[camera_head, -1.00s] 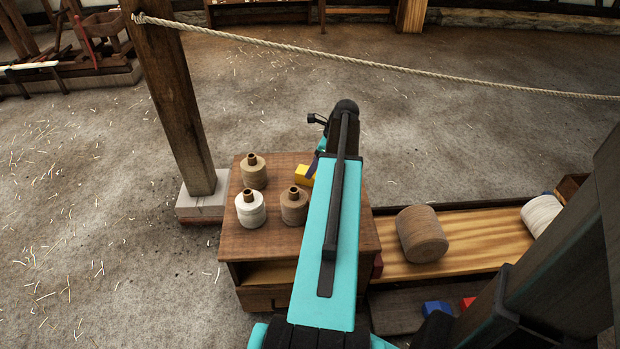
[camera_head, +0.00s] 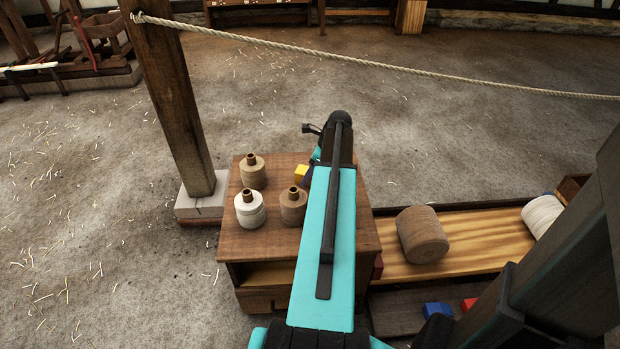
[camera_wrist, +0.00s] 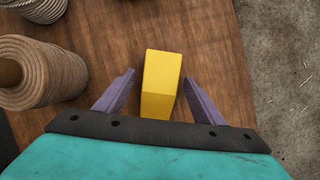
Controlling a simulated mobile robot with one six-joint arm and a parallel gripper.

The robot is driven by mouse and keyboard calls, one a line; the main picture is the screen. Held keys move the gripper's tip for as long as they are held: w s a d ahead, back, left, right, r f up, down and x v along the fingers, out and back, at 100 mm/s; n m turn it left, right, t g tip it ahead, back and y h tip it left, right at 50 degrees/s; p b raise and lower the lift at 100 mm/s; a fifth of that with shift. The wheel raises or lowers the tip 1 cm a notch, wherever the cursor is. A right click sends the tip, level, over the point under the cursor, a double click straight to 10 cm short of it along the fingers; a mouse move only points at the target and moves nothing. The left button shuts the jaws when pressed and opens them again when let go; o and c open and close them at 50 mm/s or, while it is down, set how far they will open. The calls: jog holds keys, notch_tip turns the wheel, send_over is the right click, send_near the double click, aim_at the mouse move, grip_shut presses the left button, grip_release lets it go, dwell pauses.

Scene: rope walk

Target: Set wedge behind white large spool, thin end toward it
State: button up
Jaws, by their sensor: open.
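A yellow wedge (camera_wrist: 161,82) lies on the small wooden table between the two purple fingers of my gripper (camera_wrist: 158,95) in the wrist view. The fingers are open, with a gap on each side of it. In the head view the wedge (camera_head: 301,173) shows as a small yellow patch left of my arm, partly hidden by it. The large white spool (camera_head: 543,217) lies on its side on the pale wooden ramp at the right, partly hidden by a dark post. Which end of the wedge is thin I cannot tell.
Three small upright spools, white (camera_head: 250,209) and two tan (camera_head: 293,206), stand on the table (camera_head: 240,238) left of the wedge. A large brown spool (camera_head: 422,235) lies on the ramp (camera_head: 470,238). Blue (camera_head: 437,309) and red blocks lie below it. A rope spans behind.

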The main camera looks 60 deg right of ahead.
jog(key=c, duration=1.3)
jog(key=shift+r, duration=0.1)
jog(key=shift+r+p, duration=0.9)
jog(key=shift+r, duration=4.05)
